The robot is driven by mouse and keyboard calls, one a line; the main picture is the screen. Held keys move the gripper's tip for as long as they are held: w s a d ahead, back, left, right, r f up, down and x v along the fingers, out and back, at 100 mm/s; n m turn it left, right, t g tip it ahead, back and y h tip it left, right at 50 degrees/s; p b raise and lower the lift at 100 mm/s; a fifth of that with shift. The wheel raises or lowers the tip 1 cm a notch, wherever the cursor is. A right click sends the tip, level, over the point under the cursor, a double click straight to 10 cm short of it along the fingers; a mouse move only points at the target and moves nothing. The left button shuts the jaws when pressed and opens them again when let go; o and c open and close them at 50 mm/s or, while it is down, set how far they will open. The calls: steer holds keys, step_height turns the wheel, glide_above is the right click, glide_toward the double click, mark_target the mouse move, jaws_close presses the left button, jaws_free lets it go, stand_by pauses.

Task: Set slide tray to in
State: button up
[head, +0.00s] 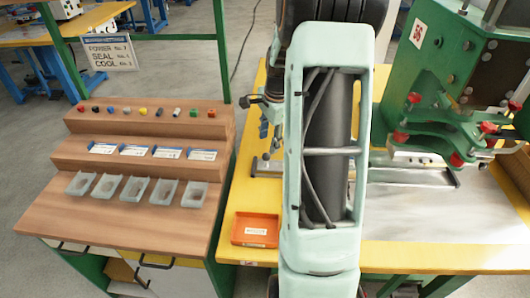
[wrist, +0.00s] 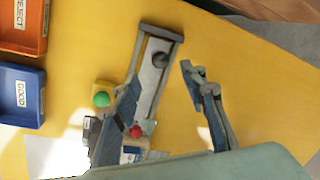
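The slide tray (wrist: 151,80) shows in the wrist view as a pale plate inside a grey rail frame (wrist: 168,31), with a dark round knob (wrist: 160,58) on it. In the head view the near left end of the rail frame (head: 262,168) shows left of my arm, and another stretch (head: 425,177) runs right, towards the green press. My gripper (wrist: 161,74) is open and empty, its fingers apart on either side of the knob in the picture. In the head view my gripper (head: 268,146) hangs above the left rail end. My arm hides the middle of the rails.
A green press (head: 455,75) with red knobs stands at the right. A green button (wrist: 101,99) and a red button (wrist: 136,131) sit beside the rail. An orange REJECT bin (wrist: 20,25) and a blue GOOD bin (wrist: 20,94) lie left. A stepped wooden bench (head: 130,225) adjoins the yellow table.

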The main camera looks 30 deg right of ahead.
mark_target(267, 154)
steer(key=f, duration=0.2)
steer(key=w+f, duration=0.1)
steer(key=f, duration=0.4)
steer(key=shift+w+f, duration=0.25)
steer(key=shift+c, duration=0.4)
jaws_close()
